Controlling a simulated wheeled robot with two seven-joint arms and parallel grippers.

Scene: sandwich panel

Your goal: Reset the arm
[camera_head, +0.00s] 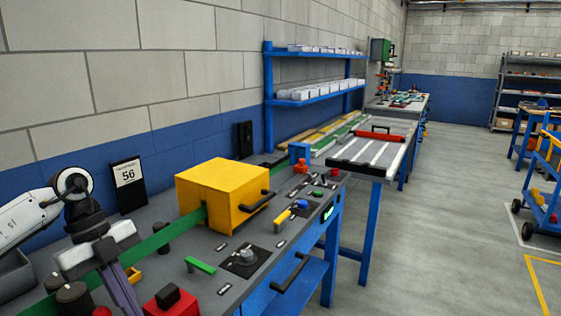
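My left arm comes in from the left edge over the near left end of the grey workbench (205,262). Its wrist bends down to my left gripper (100,252), which has a pale body and a purple-grey part that runs down out of the bottom of the picture. The fingertips cannot be made out, so I cannot tell if it is open or shut. I see no object held in it. My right arm and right gripper are not in view.
A yellow box (222,190) with a black handle stands on the bench over a green strip (150,243). Floor (440,240) at right is clear.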

